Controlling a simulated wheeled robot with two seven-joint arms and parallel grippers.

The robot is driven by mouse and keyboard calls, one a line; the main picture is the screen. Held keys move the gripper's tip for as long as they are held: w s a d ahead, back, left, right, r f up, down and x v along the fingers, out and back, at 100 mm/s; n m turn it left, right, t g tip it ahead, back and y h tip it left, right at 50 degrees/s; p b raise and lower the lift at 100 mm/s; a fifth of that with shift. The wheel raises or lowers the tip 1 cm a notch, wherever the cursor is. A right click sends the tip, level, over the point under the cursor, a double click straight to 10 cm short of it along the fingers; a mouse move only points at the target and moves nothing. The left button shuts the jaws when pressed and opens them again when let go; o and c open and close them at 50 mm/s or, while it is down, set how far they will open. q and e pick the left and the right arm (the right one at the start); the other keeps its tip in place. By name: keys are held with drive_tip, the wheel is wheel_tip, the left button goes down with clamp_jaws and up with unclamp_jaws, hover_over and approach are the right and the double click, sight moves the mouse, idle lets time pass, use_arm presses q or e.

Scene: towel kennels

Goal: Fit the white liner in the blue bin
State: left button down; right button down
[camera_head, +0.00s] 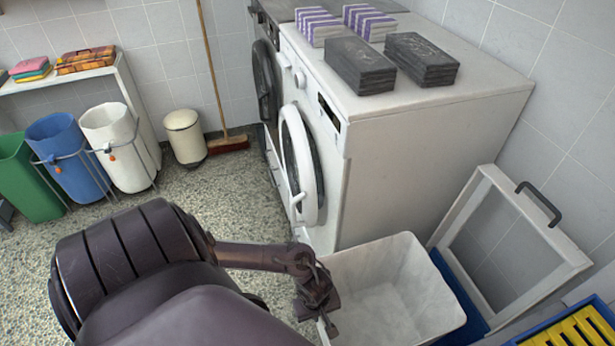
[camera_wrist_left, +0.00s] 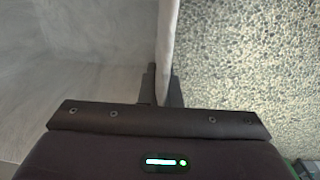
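The white liner (camera_head: 395,285) is an open-topped, soft-looking sack at the bottom centre-right of the head view. The blue bin (camera_head: 477,321) shows as a strip along the liner's right side; the rest of it is hidden. My left gripper (camera_head: 327,320) is at the liner's left rim. In the left wrist view, the left gripper (camera_wrist_left: 161,88) has its fingers close together on either side of the liner's pale edge (camera_wrist_left: 167,40), with the liner's inside on the left and the floor on the right. My right gripper is not in view.
A white washing machine (camera_head: 430,150) with stacked towels on top stands behind the liner. A white framed panel with a dark handle (camera_head: 500,240) leans at the right. A yellow-slatted blue crate (camera_head: 580,330) is at bottom right. Green, blue and white bins (camera_head: 70,165) stand far left.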

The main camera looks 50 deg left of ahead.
use_arm(q)
drive_tip(key=w+d+b, duration=0.4)
drive_tip(key=w+b, duration=0.2)
drive_tip(key=w, duration=0.4)
drive_tip(key=b, duration=0.9)
hover_over(363, 323)
wheel_tip(363, 323, down, 12)
drive_tip(key=shift+d+f+b, duration=0.1)
drive_tip(key=shift+f+b, duration=3.15)
drive_tip(key=shift+f, duration=3.15)
drive_tip(key=shift+f+b, duration=0.35)
